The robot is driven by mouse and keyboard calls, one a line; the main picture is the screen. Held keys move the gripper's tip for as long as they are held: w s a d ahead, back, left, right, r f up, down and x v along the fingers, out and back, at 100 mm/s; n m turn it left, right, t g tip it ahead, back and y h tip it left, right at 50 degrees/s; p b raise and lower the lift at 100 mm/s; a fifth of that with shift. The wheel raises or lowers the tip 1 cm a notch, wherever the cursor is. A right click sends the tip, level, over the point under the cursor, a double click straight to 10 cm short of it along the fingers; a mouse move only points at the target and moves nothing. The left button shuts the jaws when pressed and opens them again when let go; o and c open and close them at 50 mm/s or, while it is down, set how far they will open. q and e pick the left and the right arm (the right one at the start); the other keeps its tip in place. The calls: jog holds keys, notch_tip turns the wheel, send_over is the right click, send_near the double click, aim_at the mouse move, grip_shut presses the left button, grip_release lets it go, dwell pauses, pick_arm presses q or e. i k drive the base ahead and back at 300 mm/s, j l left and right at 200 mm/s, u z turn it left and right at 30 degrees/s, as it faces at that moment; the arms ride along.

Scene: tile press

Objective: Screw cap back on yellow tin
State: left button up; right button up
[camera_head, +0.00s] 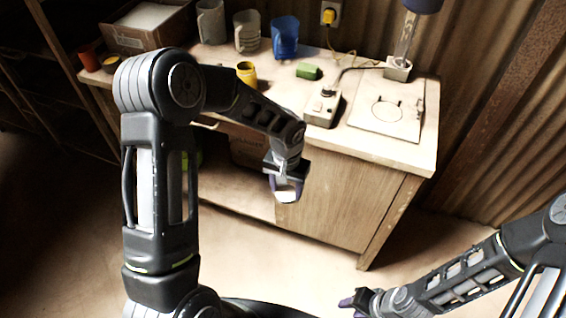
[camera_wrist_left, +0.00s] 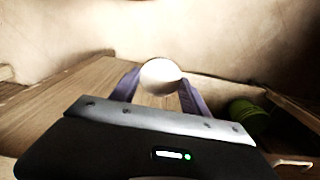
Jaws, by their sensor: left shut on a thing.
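The yellow tin (camera_head: 247,73) stands on the bench top, partly hidden behind my left arm. My left gripper (camera_head: 285,188) is in front of the bench, below the level of its top. It is shut on a white round cap (camera_head: 287,196). In the left wrist view the cap (camera_wrist_left: 160,73) sits between the two purple fingers (camera_wrist_left: 158,88). The tin is not seen in that view. My right gripper (camera_head: 352,302) is low at the bottom of the head view, away from the bench; its opening cannot be made out.
On the bench (camera_head: 390,150) are a green block (camera_head: 307,71), a grey switch box (camera_head: 322,108), a square plate (camera_head: 388,115), a blue cup (camera_head: 285,38), clear jugs (camera_head: 247,32) and a lamp-like glass column (camera_head: 405,40). A green bin (camera_wrist_left: 248,115) is under the bench.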

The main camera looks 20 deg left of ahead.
aim_at(246, 78)
jog(key=j+z, duration=0.15)
jog(key=j, duration=0.3)
jog(key=j+z, duration=0.1)
jog(key=j, duration=0.3)
jog(key=k+j+z, duration=0.15)
jog(key=j, duration=0.3)
jog(key=j+z, duration=0.15)
jog(key=j, duration=0.3)
jog(key=k+j+z, duration=0.15)
jog(key=j, duration=0.25)
jog(key=k+j+z, duration=0.1)
jog(key=j, duration=0.3)
jog(key=k+j+z, duration=0.15)
jog(key=j, duration=0.25)
jog(key=k+j+z, duration=0.15)
jog(key=j, duration=0.25)
